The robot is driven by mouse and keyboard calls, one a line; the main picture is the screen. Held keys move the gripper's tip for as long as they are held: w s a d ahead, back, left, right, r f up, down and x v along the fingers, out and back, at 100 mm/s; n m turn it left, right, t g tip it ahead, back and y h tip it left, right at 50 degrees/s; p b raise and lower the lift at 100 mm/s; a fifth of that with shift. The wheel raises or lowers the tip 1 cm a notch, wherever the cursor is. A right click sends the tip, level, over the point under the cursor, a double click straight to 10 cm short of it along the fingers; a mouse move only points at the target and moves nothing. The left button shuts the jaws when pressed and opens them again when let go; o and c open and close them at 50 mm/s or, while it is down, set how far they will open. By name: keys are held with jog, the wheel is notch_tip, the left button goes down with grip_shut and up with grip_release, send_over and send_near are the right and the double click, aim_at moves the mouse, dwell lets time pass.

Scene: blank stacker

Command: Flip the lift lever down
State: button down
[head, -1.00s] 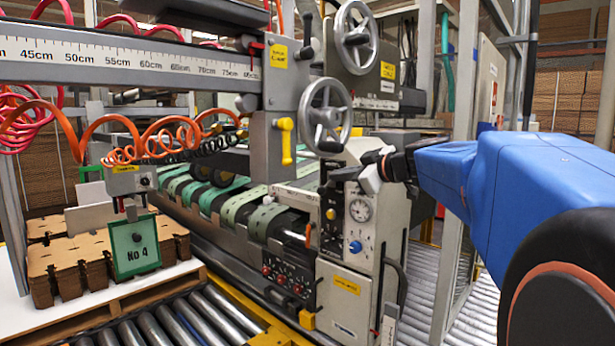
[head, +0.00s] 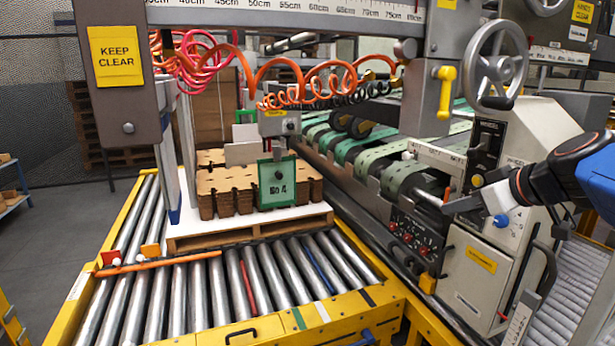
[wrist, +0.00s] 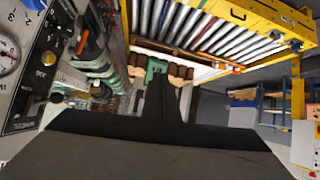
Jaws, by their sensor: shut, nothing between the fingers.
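My gripper (head: 452,207) is shut and empty, in front of the machine's cream control box (head: 512,240). In the wrist view its dark fingers (wrist: 163,98) point up the middle of the picture. A black plate (wrist: 45,75) on the control box shows at the left of that view. An orange handle (wrist: 82,43) shows farther up. I cannot read a label that tells which is the lift lever, nor tell its position clearly.
A yellow-framed roller conveyor (head: 250,290) holds a pallet (head: 245,232) with cardboard stacks. A yellow handle (head: 446,92) and a handwheel (head: 497,68) are above the panel. A blue knob (head: 501,220) and a gauge (wrist: 8,55) are on the control box.

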jog(key=s+a+f+m+g+h, duration=0.1)
jog(key=s+f+m+g+h, duration=0.1)
jog(key=s+f, duration=0.8)
jog(key=s+a+f+m+g+h, duration=0.2)
jog(key=s+f+m+g, duration=0.1)
jog(key=s+f, duration=0.6)
jog(key=shift+s+f+m, duration=0.4)
jog(key=shift+f, duration=0.1)
